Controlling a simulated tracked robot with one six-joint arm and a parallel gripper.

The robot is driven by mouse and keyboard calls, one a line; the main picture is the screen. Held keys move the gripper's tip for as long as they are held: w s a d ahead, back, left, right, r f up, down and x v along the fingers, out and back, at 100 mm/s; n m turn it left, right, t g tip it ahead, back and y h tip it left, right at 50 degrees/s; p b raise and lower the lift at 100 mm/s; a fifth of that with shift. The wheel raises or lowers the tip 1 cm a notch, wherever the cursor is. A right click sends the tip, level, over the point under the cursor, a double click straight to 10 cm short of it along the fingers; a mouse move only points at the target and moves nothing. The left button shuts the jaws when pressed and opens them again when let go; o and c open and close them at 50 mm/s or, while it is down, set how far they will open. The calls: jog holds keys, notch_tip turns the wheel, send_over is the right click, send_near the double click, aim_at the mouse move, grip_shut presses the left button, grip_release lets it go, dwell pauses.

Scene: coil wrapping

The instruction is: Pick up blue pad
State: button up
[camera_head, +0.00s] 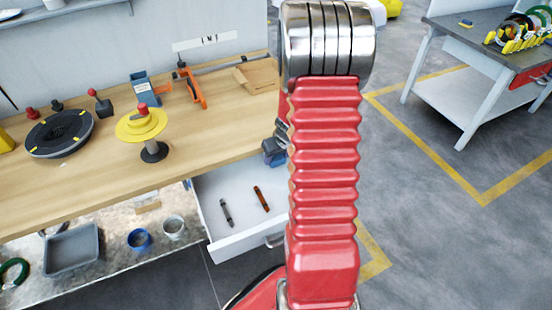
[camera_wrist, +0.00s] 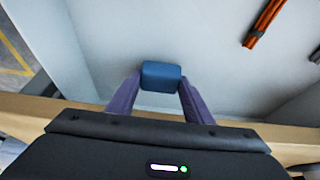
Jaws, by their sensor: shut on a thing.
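The blue pad (camera_wrist: 161,76) is a small block with rounded corners, held between the two fingertips of my gripper (camera_wrist: 160,88) in the wrist view. The fingers touch it on its left and right sides. Below it in that view is the pale floor of the open drawer. In the head view the pad (camera_head: 274,151) shows as a small blue piece beside my red arm, over the right side of the drawer (camera_head: 213,225). My arm hides most of the gripper there.
Two slim tools, one dark (camera_head: 226,212) and one brown (camera_head: 261,199), lie in the drawer. The wooden bench top (camera_head: 200,135) is above it, with a yellow disc stand (camera_head: 141,123), a black turntable (camera_head: 60,134) and an orange clamp (camera_head: 192,88). Open floor lies to the right.

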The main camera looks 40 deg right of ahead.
jog(key=shift+r, duration=0.25)
jog(key=shift+s+a, duration=0.3)
jog(key=shift+s, duration=0.65)
jog(key=shift+s+a, duration=0.25)
jog(key=shift+s, duration=0.7)
notch_tip(320, 180, up, 14)
jog(key=shift+f, duration=0.1)
